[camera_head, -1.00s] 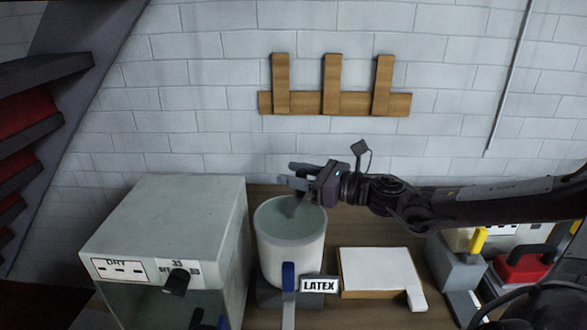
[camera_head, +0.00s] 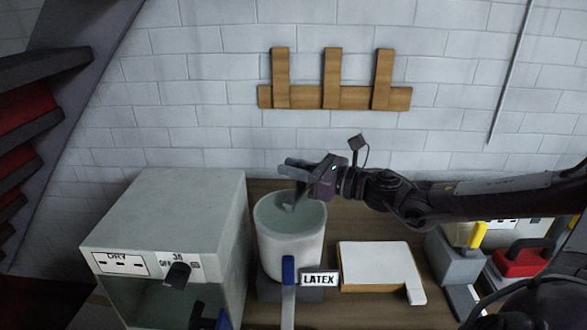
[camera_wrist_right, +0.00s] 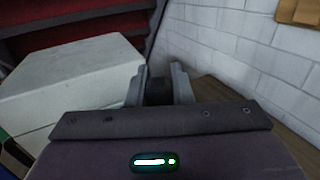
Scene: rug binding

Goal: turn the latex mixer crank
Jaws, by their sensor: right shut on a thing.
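The latex mixer is a white pot (camera_head: 290,245) with pale grey-green inside, behind a LATEX sign (camera_head: 319,280). In the head view the fingers hide the knob and most of the crank. My left gripper is not in view.
A grey dryer box (camera_head: 165,215) with a black dial stands left of the pot. A blue-handled brush (camera_head: 288,270) is in front of the pot. A white-topped wooden board (camera_head: 375,265) lies to the right, with a yellow-handled grey block (camera_head: 455,262) beyond it. A wooden rack (camera_head: 335,98) hangs on the wall.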

